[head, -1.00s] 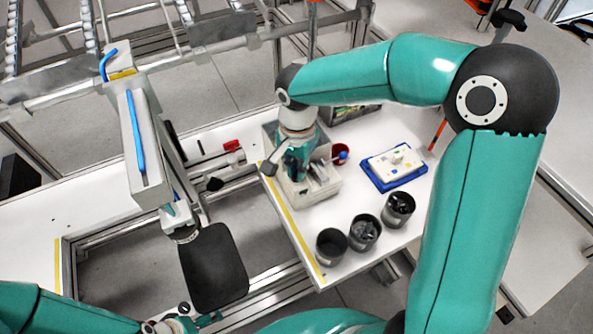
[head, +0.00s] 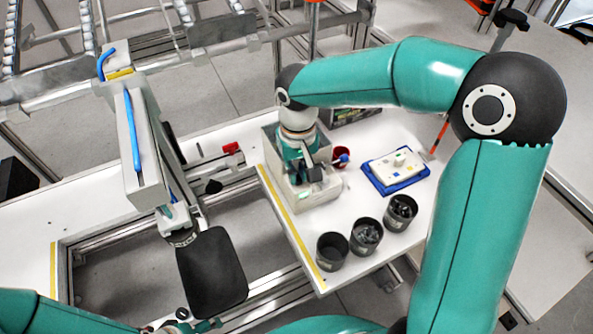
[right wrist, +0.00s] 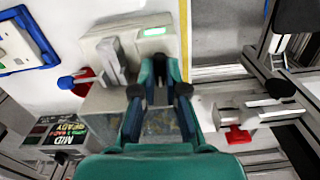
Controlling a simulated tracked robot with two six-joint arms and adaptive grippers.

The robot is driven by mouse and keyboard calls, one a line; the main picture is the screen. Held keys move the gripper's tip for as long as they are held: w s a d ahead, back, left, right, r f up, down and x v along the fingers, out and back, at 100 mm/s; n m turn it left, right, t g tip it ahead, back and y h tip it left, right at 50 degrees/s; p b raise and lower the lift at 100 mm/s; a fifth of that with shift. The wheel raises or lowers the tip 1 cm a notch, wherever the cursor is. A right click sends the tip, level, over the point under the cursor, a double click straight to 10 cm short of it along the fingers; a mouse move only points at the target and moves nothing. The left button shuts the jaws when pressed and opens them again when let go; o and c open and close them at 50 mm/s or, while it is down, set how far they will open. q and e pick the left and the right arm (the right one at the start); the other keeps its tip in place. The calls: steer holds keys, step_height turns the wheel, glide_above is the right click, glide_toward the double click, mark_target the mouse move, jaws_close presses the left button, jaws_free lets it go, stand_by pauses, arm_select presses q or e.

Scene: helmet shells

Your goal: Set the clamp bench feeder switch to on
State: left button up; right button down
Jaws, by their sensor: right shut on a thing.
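The feeder is a grey-white box (head: 318,193) on the white table in the head view. In the right wrist view its housing (right wrist: 152,44) carries a lit green window (right wrist: 155,32). My right gripper (head: 312,172) is at the feeder's open top. In the right wrist view its teal fingertips (right wrist: 160,64) close around a small dark part against the housing, which looks like the switch; the fingers hide most of it. A grey lever (right wrist: 112,62) stands beside them. My left gripper (head: 188,321) is low at the picture's bottom, its fingers unclear.
A blue tray (head: 400,184) with a white plate and several dark cups (head: 366,235) share the table. A black plate (head: 211,272) and a clamp press (head: 143,150) are at the left.

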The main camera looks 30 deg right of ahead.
steer(key=shift+w+r+n, duration=0.1)
steer(key=shift+w+n, duration=0.05)
steer(key=shift+n, duration=0.45)
steer(key=c, duration=1.5)
jaws_free()
step_height(320, 180, up, 12)
